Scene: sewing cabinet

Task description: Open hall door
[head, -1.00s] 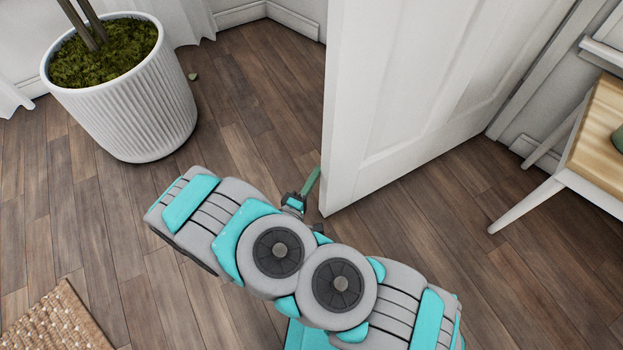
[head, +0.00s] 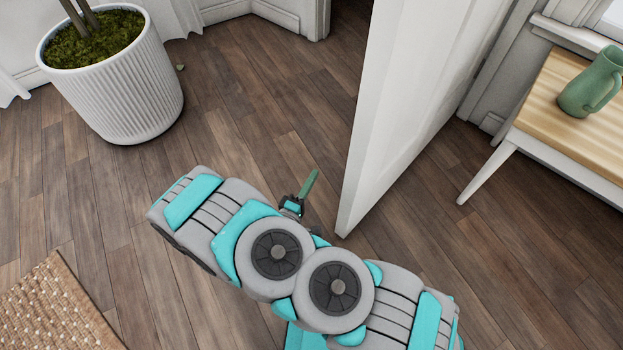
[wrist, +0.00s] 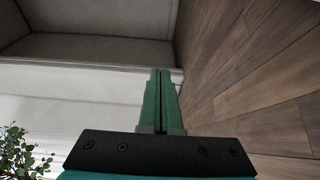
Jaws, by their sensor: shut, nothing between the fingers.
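The white hall door (head: 412,110) stands ajar in the head view, with its free edge toward me and a dark gap behind its far side. No handle shows on the part in view. My gripper (head: 312,180) is low over the floor, just left of the door's free edge, with a strip of floor showing between them. In the wrist view my gripper (wrist: 160,75) has its two green fingers together and empty. The door cannot be made out for certain in the wrist view.
A ribbed white planter (head: 125,85) stands at upper left. A wooden-topped table (head: 570,145) with a green pitcher (head: 590,85) stands at right, close to the door. A woven rug (head: 55,310) lies at lower left.

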